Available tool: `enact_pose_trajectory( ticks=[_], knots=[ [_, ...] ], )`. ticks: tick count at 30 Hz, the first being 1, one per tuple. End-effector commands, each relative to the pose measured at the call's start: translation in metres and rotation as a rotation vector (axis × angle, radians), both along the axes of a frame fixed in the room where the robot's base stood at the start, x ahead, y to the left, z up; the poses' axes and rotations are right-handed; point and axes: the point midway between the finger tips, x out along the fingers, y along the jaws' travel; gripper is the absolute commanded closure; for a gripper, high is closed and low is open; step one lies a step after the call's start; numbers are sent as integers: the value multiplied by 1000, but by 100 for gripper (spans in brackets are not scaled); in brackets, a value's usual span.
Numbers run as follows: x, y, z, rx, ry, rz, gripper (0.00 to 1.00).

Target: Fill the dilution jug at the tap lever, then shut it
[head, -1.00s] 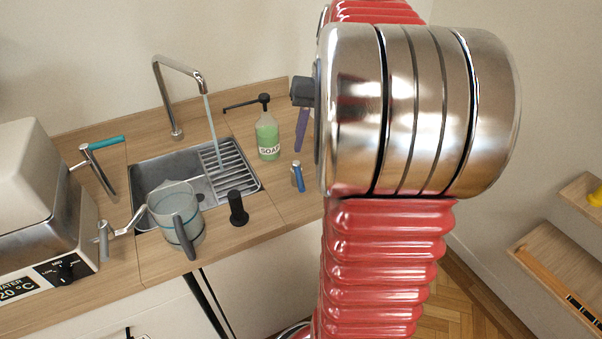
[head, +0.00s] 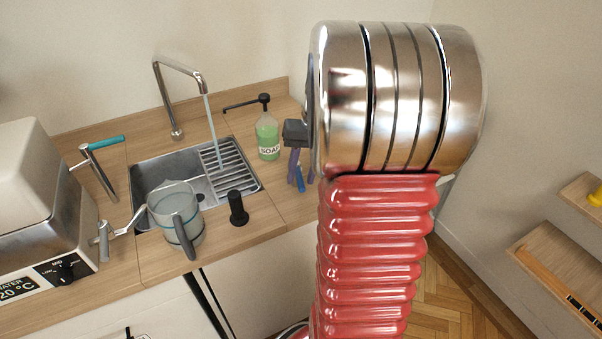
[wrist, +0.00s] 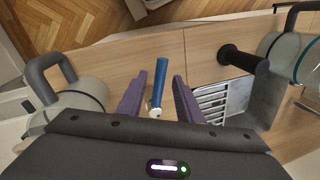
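The tap (head: 180,70) stands behind the sink, and a stream of water falls from its spout onto the ribbed rack in the sink. A small blue-handled lever (head: 298,178) stands on the counter right of the sink. My gripper (wrist: 158,85) is open, with its purple fingers on either side of the blue lever (wrist: 160,75) and visible gaps between. A clear jug (head: 167,205) with a grey handle and teal band stands at the sink's front left, away from the stream. A second clear vessel with a grey handle (wrist: 75,95) shows at left in the wrist view.
A green soap bottle (head: 267,140) stands behind the lever, and a black upright knob (head: 238,207) stands in front of the sink (head: 143,172). A white-and-steel water unit (head: 40,215) with a teal-handled lever (head: 103,143) is at left.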

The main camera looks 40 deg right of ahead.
Motion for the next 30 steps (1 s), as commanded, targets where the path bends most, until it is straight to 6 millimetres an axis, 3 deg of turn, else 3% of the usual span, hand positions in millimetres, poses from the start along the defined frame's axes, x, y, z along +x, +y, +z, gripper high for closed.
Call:
enact_pose_trajectory(
  ticks=[2,15,30],
  knots=[
    [0,0,0,0,0,0,68],
    [0,0,1,0,0,0,99],
    [0,0,1,0,0,2,100]
  ],
)
